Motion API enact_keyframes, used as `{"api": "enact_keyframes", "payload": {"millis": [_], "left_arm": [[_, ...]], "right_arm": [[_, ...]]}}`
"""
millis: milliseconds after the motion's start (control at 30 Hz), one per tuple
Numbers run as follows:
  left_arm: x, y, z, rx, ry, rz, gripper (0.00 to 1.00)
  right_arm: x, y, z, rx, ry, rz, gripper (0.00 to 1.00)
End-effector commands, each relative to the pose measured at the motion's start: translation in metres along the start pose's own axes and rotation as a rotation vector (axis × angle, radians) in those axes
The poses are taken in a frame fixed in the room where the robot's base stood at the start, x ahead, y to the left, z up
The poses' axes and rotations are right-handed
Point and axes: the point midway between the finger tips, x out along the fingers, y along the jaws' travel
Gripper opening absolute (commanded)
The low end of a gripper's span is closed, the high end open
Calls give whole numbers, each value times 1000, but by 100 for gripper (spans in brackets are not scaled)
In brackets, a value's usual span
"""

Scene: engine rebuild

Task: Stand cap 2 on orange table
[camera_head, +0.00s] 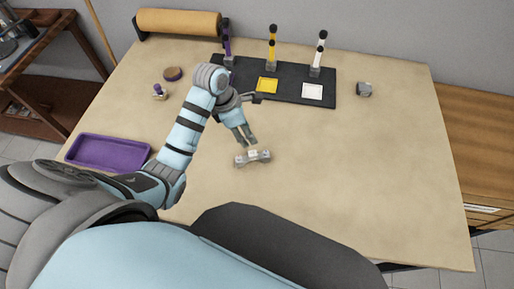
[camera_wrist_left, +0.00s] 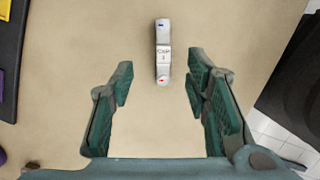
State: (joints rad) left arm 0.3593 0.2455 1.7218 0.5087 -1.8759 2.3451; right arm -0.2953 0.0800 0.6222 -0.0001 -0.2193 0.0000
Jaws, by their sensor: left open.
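A small silver-grey bearing cap (camera_head: 252,157) rests on the tan tabletop (camera_head: 350,170), near the middle front. In the left wrist view the cap (camera_wrist_left: 163,53) has a white label reading "CAP"; its digit is too small to read for sure. It has a blue mark at one end and a red mark at the other. My left gripper (camera_head: 249,139) is open and empty, just above and behind the cap in the head view. In the left wrist view its fingers (camera_wrist_left: 160,78) stand wide on both sides, with the cap between and beyond them. My right gripper is not in view.
A black mat (camera_head: 240,85) holds purple, yellow and black-and-white upright items. A purple tray (camera_head: 107,136) is at left. An orange-brown wooden cabinet (camera_head: 470,130) adjoins the right edge.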

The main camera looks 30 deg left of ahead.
Motion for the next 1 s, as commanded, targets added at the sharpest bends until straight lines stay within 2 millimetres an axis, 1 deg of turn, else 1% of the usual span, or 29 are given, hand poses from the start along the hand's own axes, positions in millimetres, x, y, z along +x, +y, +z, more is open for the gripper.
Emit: {"api": "enact_keyframes", "payload": {"millis": [200,300,400,467,567,633,700,867,900,967,1000], "left_arm": [[56,0,-8,-19,2,0,43],[76,0,-10,-18,1,3,43],[87,1,-11,-17,2,4,43],[96,1,-15,-16,2,3,43],[117,2,-22,-15,3,3,43],[130,2,-20,-14,2,3,43],[135,2,-20,-13,2,4,43],[135,2,-20,-12,2,5,43],[135,2,-20,-12,2,5,42],[134,2,-19,-11,2,5,32],[134,2,-19,-11,2,5,26]], "right_arm": [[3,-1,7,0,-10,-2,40],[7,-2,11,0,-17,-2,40],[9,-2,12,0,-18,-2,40],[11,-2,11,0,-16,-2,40],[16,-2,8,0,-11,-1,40],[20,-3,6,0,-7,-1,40],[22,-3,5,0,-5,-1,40],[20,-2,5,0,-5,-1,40],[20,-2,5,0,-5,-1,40],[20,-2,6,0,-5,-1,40],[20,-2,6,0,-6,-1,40]]}}
